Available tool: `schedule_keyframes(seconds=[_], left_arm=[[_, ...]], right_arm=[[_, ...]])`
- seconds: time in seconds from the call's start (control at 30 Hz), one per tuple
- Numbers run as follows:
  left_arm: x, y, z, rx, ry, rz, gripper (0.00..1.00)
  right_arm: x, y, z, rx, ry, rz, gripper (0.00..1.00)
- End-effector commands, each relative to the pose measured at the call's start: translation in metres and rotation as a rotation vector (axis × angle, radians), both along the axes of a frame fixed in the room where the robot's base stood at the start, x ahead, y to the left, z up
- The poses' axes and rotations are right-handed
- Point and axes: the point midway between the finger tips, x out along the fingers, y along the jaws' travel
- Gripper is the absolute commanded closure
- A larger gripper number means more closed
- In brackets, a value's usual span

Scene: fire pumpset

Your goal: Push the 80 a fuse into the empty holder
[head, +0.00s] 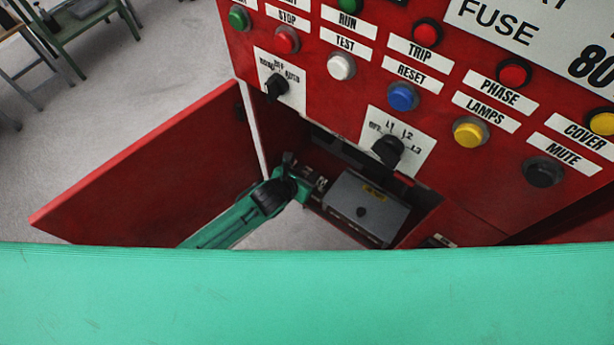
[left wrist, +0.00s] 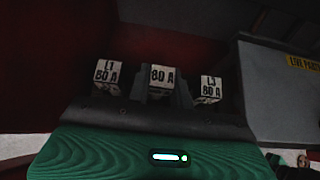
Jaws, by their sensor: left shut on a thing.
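In the left wrist view, a pale fuse marked 80 A (left wrist: 162,78) sits between the dark fingers of my left gripper (left wrist: 162,92), which is shut on it. It is between the fuse marked L1 80 A (left wrist: 107,76) on the left and the fuse marked L3 80 A (left wrist: 209,90) on the right. The empty holder is hidden, and I cannot tell how far the held fuse is in. In the head view, my left gripper (head: 312,184) reaches into the open red cabinet, and its fuse is not clearly visible. My right gripper is not in view.
A grey cover (head: 362,208) with a yellow label stands right of my left gripper; it also shows in the left wrist view (left wrist: 275,95). The open red door (head: 150,170) is on the left. Knobs and buttons line the panel (head: 330,110) above.

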Motion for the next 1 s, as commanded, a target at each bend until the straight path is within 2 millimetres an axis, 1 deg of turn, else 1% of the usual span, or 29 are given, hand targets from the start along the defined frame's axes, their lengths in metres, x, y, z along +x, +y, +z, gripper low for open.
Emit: schedule_keyframes(seconds=[0.27,0.43,0.47,0.5,0.57,1.0], left_arm=[[0.0002,-0.0001,-0.0003,-0.001,-0.001,0.0,1.0],[0.0003,0.0001,-0.0049,0.0,0.0,0.0,1.0],[0.0001,-0.0001,-0.0046,-0.001,0.0,0.001,0.75],[0.0001,-0.0001,-0.0044,-0.001,0.0,0.001,0.67],[-0.0002,-0.0001,-0.0047,0.0,0.001,0.001,0.57],[-0.0022,-0.0014,-0.0057,-0.001,0.004,-0.001,0.57]], right_arm=[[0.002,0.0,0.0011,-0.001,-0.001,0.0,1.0],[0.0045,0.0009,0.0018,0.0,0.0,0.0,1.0],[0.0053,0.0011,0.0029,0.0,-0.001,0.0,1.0],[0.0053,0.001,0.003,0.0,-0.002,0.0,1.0],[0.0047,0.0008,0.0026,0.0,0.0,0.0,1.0],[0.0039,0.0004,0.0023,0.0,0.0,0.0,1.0]])
